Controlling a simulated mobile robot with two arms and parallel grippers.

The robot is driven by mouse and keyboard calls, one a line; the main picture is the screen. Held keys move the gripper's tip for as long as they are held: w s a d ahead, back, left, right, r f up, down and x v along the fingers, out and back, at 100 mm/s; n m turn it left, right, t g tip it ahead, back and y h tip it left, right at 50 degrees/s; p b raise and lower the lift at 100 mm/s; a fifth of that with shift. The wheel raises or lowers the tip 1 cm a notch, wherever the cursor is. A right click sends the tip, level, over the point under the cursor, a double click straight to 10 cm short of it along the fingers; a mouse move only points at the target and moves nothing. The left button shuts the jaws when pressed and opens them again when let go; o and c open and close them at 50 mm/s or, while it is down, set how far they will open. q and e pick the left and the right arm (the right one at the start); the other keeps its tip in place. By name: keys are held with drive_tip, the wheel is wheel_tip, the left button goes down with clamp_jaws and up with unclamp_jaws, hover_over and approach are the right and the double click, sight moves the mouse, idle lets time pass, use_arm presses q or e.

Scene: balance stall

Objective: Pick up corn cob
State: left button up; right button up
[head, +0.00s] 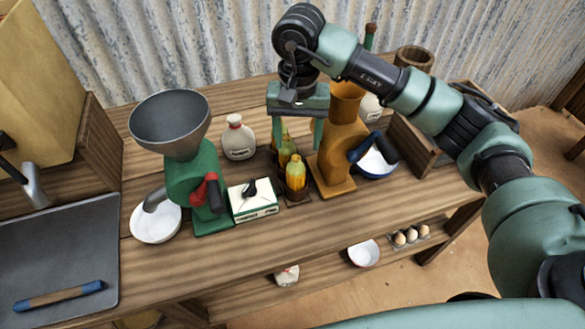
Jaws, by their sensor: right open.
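Three yellow corn cobs stand in a row in a dark holder on the wooden counter: a near one (296,174), a middle one (286,153) and a far one (285,132). My right gripper (297,146) is above the row, pointing down, with its two fingers apart and nothing visibly held. Its left finger hangs left of the cobs and its right finger hangs in front of the orange mill. I cannot tell its exact height over the cobs. My left gripper is not in view.
A green mill (190,180) with a grey hopper, a white box (253,200) and a bottle (237,140) stand left of the cobs. An orange mill (340,150) stands close on the right. Eggs (409,236) and a bowl (363,253) sit on the lower shelf.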

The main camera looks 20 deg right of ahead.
sight(296, 157)
drive_tip(key=shift+f, duration=0.45)
drive_tip(key=f+p, duration=0.1)
drive_tip(key=f, duration=0.2)
drive_tip(key=f+p, duration=0.2)
drive_tip(key=f, duration=0.1)
drive_tip(key=shift+s+a+f, duration=0.1)
drive_tip(key=shift+s+a, duration=0.05)
drive_tip(key=shift+a, duration=0.05)
drive_tip(key=shift+f, duration=0.2)
clamp_jaws()
